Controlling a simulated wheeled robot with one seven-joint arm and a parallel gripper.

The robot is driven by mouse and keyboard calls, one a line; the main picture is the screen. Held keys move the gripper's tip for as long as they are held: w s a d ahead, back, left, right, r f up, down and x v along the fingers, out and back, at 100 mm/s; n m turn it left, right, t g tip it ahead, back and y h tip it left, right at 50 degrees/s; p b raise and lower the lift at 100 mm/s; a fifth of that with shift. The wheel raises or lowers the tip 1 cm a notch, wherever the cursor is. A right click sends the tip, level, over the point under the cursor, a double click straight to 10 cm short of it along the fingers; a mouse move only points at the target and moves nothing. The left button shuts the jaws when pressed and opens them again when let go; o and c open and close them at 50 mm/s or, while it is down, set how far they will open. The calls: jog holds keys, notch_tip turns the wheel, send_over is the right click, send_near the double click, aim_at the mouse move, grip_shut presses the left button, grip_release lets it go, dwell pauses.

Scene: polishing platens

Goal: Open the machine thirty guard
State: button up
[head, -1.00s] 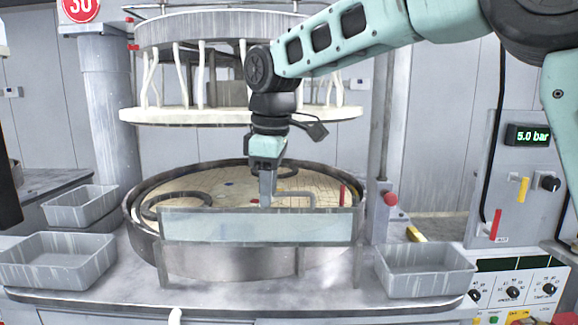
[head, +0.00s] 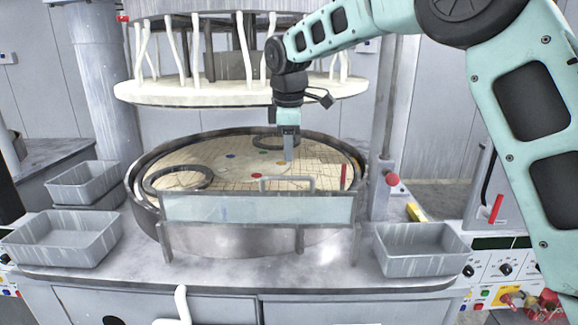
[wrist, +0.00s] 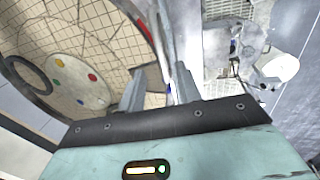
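The guard (head: 250,210) is a low, see-through panel in a grey frame, upright across the front of the round platen (head: 215,160). Its grey bar handle (head: 287,180) stands on the top edge. My gripper (head: 289,158) points down with its tips just above and seemingly behind the handle, over the platen. In the wrist view my gripper's two fingers (wrist: 158,92) stand apart, with the platen to their left and what looks like the guard edge-on near the right finger. I cannot make out the handle there, and nothing is clearly held.
A pale upper plate (head: 240,92) with hanging hoses is above the platen, close to my arm. Grey bins stand left (head: 62,238) and right (head: 420,250) of the guard. A column with a red button (head: 392,179) rises at the right. Control knobs (head: 505,270) are at the lower right.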

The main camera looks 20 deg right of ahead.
aim_at(289, 177)
jog(key=f+p, duration=0.1)
jog(key=f, duration=0.2)
jog(key=w+f, duration=0.1)
jog(key=f, duration=0.3)
jog(key=shift+w+d+f+p, duration=0.1)
jog(key=shift+w+d+p, duration=0.1)
jog(key=shift+p, duration=0.2)
grip_shut()
